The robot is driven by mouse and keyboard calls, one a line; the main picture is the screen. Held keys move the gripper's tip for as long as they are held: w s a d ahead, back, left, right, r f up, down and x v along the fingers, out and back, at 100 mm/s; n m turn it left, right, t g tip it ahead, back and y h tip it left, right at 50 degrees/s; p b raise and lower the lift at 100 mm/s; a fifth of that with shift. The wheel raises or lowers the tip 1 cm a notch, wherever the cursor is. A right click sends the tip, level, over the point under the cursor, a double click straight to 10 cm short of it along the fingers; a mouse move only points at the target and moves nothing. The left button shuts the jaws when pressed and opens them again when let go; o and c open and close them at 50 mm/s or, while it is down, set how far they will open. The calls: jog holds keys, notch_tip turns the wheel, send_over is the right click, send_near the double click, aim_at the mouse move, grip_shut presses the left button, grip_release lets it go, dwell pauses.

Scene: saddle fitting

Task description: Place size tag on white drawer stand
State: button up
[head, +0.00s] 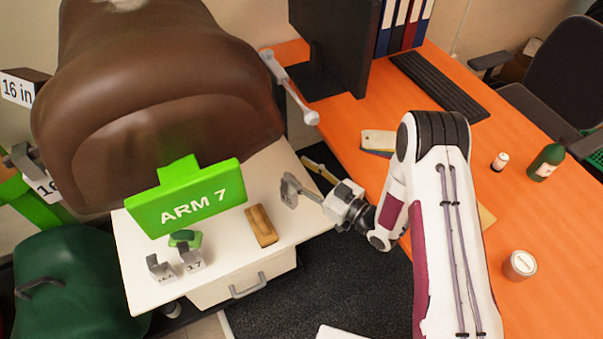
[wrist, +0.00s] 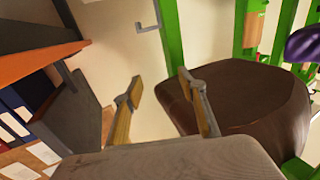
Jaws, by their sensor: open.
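The white drawer stand (head: 140,275) stands under the brown saddle, with its drawer front and handle facing the camera. Two small grey tags with white number labels stand near its front left: one (head: 162,269) has a hard-to-read label, the other (head: 193,261) reads 17. I cannot tell which is the task's size tag. My gripper (head: 302,174) is over the stand's right edge, apart from both tags. Its fingers are spread in the wrist view (wrist: 160,110), with nothing between them.
A wooden block (head: 262,226) and a small green item (head: 185,239) lie on the stand. A green ARM 7 sign (head: 188,200) stands out above it. The brown saddle (head: 165,95) overhangs the back. The orange desk (head: 340,125) is right. The stand's front right top is clear.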

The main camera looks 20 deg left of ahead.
jog(key=shift+w, duration=0.15)
dwell(0.6)
jog(key=w+d+r+m+t+h, duration=0.25)
jog(key=w+d+r+h, duration=0.35)
jog(key=w+d+r, duration=0.35)
jog(key=s+d+r+m+t+h, duration=0.1)
jog(key=d+r+m+t+h, duration=0.15)
jog(key=d+r+h, duration=0.8)
jog(key=s+d+r+m+g, duration=0.25)
jog(key=s+d+r, duration=0.25)
jog(key=s+d, duration=0.25)
jog(key=s+d+r+m+g, duration=0.1)
jog(key=s+d+r+m, duration=0.2)
jog(key=s+d+r, duration=0.4)
jog(key=s+d+f+m+g, duration=0.1)
jog(key=s+m+g, duration=0.2)
jog(key=s, duration=1.8)
jog(key=shift+d+f, duration=0.15)
jog(key=shift+f, duration=0.25)
